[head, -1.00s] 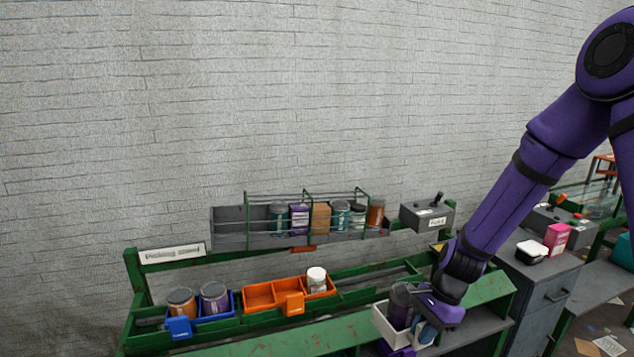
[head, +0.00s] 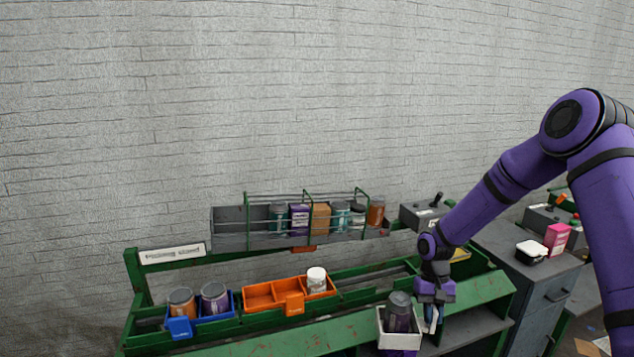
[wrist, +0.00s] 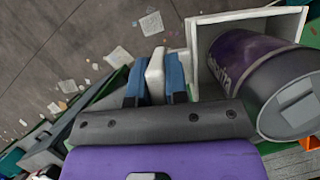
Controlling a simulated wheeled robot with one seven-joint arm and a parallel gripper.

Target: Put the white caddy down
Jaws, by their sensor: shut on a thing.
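The white caddy (head: 382,330) is at the front of the green bench, low in the head view. It holds a dark jar with a purple label (head: 399,315). My gripper (head: 432,318) is at the caddy's right side. In the wrist view, its blue fingers (wrist: 156,85) are shut on a white tab beside the caddy's open box (wrist: 195,48), where the jar (wrist: 270,75) lies. The caddy looks nearly upright in the head view. Its underside is hidden, so I cannot tell whether it rests on anything.
On the bench, a blue bin (head: 181,328) holds two jars, and an orange bin (head: 262,297) holds a white jar (head: 317,278). A grey rack (head: 229,228) with several containers stands behind. A grey control box (head: 421,217) is behind my gripper. Bench surface to the right (head: 472,325) looks clear.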

